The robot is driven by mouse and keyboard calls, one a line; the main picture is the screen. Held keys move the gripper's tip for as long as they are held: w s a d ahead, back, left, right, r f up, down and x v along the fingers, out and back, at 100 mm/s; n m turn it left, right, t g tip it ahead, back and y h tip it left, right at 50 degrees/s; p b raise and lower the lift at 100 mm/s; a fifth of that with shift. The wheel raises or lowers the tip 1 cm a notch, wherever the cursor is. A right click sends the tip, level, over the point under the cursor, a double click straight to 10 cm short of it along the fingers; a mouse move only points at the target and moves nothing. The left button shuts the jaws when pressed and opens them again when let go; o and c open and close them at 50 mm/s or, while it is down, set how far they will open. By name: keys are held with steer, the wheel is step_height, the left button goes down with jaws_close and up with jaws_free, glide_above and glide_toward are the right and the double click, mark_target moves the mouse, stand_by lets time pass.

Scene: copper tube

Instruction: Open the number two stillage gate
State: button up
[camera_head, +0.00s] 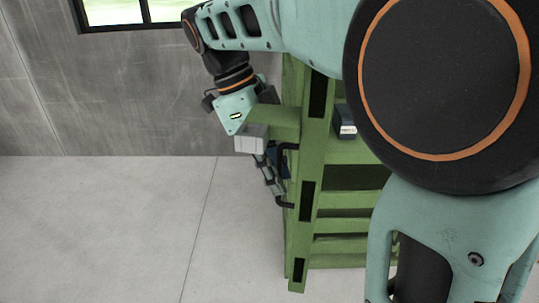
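The green stillage (308,225) stands upright right of centre, with slots in its post and several horizontal slats. Its right part is hidden behind my arm. A black handle (284,204) sticks out on its left side, with its upper end near the post's upper half. My gripper (274,188) points down beside this handle, close to the stillage's left face. Its fingers overlap the handle in the picture. I cannot tell whether they touch it or are closed around it. No number shows on the stillage, and the gate's edges cannot be made out.
A dark box with a white label (348,131) sits inside the stillage. The pale floor (110,225) left of the stillage is clear. A grey wall (120,95) with a dark-framed window (145,12) stands behind. My large arm links cover the right side.

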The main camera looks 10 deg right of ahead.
steer(key=v, duration=0.7)
steer(key=shift+r, duration=0.25)
steer(key=shift+a, duration=0.1)
